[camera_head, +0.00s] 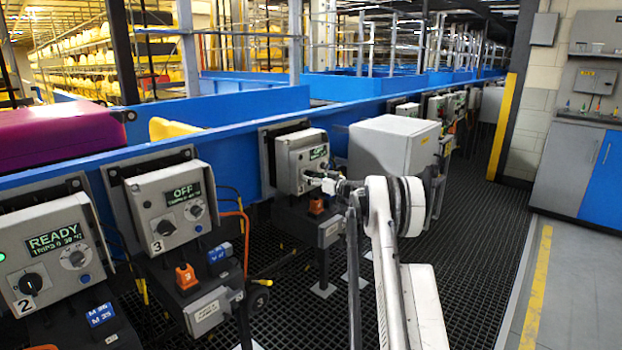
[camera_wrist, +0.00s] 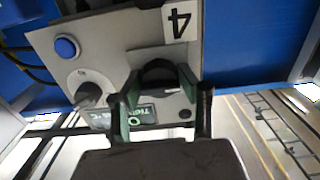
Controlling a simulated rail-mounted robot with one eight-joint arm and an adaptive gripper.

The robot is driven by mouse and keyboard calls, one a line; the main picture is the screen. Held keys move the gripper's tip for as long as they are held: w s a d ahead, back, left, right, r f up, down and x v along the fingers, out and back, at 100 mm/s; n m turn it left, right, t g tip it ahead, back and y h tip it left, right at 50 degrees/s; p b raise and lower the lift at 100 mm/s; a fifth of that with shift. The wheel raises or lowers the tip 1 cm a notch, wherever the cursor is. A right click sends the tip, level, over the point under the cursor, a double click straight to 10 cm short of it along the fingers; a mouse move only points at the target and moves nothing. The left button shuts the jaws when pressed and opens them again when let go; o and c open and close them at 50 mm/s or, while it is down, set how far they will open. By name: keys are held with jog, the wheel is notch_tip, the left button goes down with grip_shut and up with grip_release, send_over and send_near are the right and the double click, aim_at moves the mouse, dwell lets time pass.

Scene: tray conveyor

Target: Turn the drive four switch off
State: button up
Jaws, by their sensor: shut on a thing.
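The drive four box (camera_head: 291,159) is a grey control box beside the blue conveyor in the head view. In the wrist view its panel (camera_wrist: 112,48) appears turned over, with a "4" label, a blue button (camera_wrist: 66,47) and a grey dial (camera_wrist: 88,90). The black rotary switch (camera_wrist: 158,71) sits between the green-padded fingers of my gripper (camera_wrist: 156,88), which is shut on it. The lit display (camera_wrist: 142,114) is partly covered by my gripper and its main word cannot be read. In the head view my gripper (camera_head: 326,184) is at the box's front; the switch is hidden there.
Drive three's box (camera_head: 168,213) shows OFF and drive two's box (camera_head: 47,257) shows READY, both to the left. A large pale cabinet (camera_head: 391,147) stands close on the right of drive four. The dark grating floor (camera_head: 475,240) is open to the right.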

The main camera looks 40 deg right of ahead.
jog(key=o, duration=1.2)
jog(key=shift+c, duration=0.2)
jog(key=s+d, duration=0.2)
jog(key=s, duration=1)
jog(key=shift+w, duration=0.1)
